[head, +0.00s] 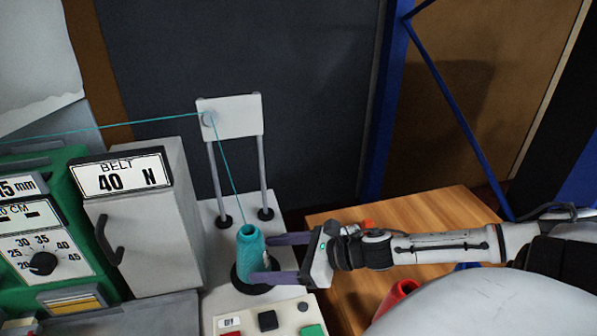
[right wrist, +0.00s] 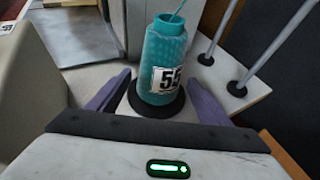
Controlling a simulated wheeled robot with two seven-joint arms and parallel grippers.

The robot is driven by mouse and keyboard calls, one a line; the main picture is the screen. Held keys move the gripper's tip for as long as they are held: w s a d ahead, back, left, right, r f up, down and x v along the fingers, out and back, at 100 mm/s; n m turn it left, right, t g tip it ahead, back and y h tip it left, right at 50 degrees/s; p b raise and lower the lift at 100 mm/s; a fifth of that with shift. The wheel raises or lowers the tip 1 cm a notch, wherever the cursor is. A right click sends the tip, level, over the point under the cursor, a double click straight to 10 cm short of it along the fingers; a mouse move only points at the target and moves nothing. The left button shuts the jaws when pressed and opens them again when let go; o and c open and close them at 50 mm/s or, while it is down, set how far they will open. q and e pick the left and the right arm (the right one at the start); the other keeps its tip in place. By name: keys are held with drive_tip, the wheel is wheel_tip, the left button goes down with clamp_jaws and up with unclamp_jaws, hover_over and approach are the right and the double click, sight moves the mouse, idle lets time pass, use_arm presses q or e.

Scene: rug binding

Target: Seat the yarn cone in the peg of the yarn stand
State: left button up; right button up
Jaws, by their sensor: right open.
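The teal yarn cone (head: 250,250) stands upright on the black round base (head: 238,283) of the yarn stand (head: 283,190). In the right wrist view the cone (right wrist: 162,50) bears a "55" label and sits over the black disc (right wrist: 157,109). The peg is hidden by the cone. A teal thread runs from its top up to the guide on the stand's white plate (head: 233,117). My right gripper (head: 268,259) is open, its purple fingers on either side of the cone low down; the wrist view shows gaps beside the cone. My left gripper is not in view.
A grey cabinet marked "BELT 40 N" (head: 150,225) and a green machine panel (head: 45,235) stand left of the cone. A button panel (head: 268,321) lies in front. Two grey posts rise behind the cone. A wooden table (head: 420,215) is at the right.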

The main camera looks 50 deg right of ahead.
sight(254, 259)
drive_tip(key=shift+p+v, duration=1.05)
drive_tip(key=shift+v, duration=2.5)
drive_tip(key=shift+w, duration=0.1)
drive_tip(key=b+x, duration=0.2)
drive_tip(key=x, duration=0.4)
drive_tip(key=shift+b+x, duration=0.35)
drive_tip(key=shift+x, duration=2.55)
